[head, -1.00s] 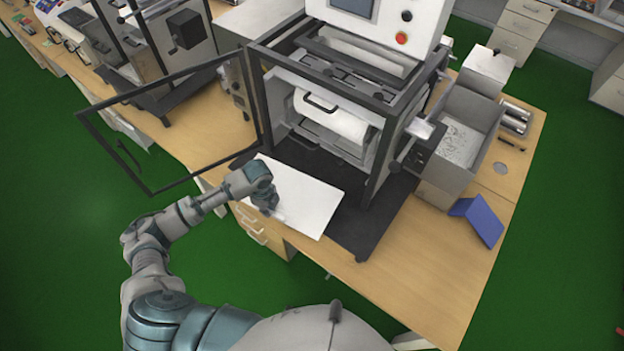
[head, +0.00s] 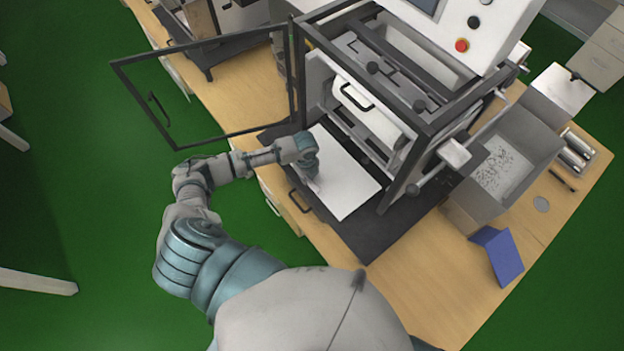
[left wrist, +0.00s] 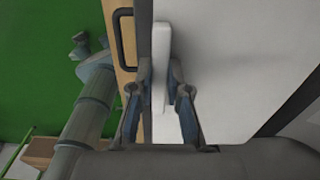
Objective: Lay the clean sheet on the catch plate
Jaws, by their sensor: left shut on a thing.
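The white sheet (head: 352,188) is a flat rectangle over the dark base plate (head: 378,242) at the open front of the machine. Its far edge reaches under the machine's frame. My left gripper (head: 314,180) is shut on a narrow white strip at the sheet's left edge. In the left wrist view the fingers (left wrist: 160,82) close around this strip, and the broad white sheet (left wrist: 225,50) spreads to the right. I cannot tell whether the sheet touches the surface below or which part is the catch plate. My right gripper is not in view.
The machine's framed door (head: 200,95) stands open to the left. A white roller (head: 372,115) sits inside above the sheet. A grey bin (head: 505,165) and a blue folded piece (head: 498,255) are on the bench at right.

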